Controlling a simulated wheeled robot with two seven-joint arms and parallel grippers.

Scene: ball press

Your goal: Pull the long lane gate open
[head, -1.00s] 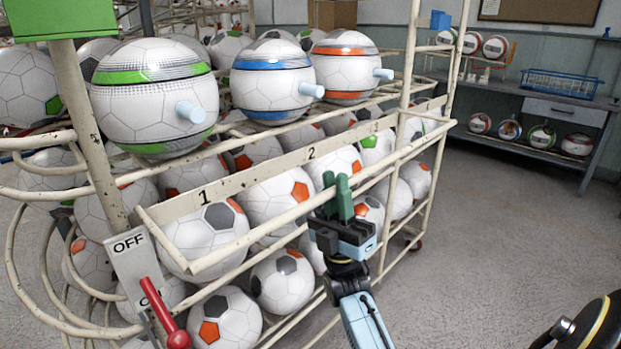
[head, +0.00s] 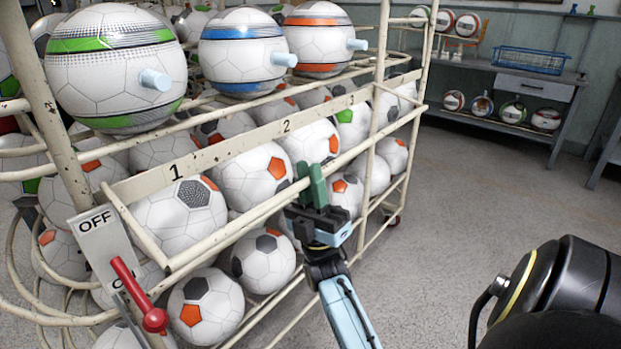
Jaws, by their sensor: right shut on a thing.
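The long lane gate (head: 228,233) looks like the cream bar running in front of the numbered rail (head: 228,148), with a short end piece at its near left end. It slants from lower left to upper right. My right gripper (head: 312,186) has dark green fingers and is shut on this bar, below and right of the number 2. The fingers hide a short piece of the bar. A visible gap lies between the bar and the numbered rail. My left gripper is not in view.
Large balls with green (head: 116,66), blue (head: 241,50) and orange (head: 317,41) bands sit above the rail. Several soccer balls fill the rack below. An OFF/ON panel (head: 92,232) with a red lever (head: 136,290) stands lower left. Floor (head: 455,205) at right is clear.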

